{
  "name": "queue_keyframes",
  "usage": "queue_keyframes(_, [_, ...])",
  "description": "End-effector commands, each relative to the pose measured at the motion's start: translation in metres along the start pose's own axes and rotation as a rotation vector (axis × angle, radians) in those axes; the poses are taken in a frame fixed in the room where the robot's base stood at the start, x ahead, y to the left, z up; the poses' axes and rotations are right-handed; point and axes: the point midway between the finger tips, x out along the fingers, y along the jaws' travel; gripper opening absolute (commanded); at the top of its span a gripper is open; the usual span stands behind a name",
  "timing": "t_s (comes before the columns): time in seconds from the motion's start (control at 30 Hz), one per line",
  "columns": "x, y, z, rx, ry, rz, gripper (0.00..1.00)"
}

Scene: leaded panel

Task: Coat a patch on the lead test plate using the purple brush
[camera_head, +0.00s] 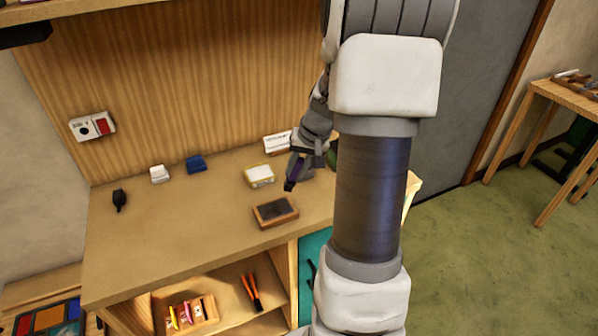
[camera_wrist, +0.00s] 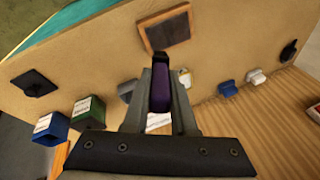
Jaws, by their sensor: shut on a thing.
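My gripper (camera_head: 293,177) is shut on the purple brush (camera_wrist: 176,90), whose purple handle shows between the two fingers in the wrist view. The plate also shows in the wrist view (camera_wrist: 166,30), beyond the fingertips. In the head view the gripper is above and behind the plate, apart from it. The brush's tip is hard to make out.
A yellow-and-white box (camera_head: 259,175) stands left of the gripper on the bench (camera_head: 180,235). A blue block (camera_head: 196,164), a white block (camera_head: 159,174) and a black item (camera_head: 119,200) are farther left. Green (camera_wrist: 89,112) and blue (camera_wrist: 51,128) boxes stand close by. The bench's front left is clear.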

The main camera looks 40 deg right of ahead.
Motion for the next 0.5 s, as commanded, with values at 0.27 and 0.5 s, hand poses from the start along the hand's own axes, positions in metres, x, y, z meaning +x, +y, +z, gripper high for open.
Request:
queue_keyframes(0.27, [-0.019, -0.011, -0.007, -0.003, 0.000, 0.000, 0.00])
queue_keyframes(0.5, [-0.019, -0.011, -0.007, -0.002, 0.000, 0.000, 0.00])
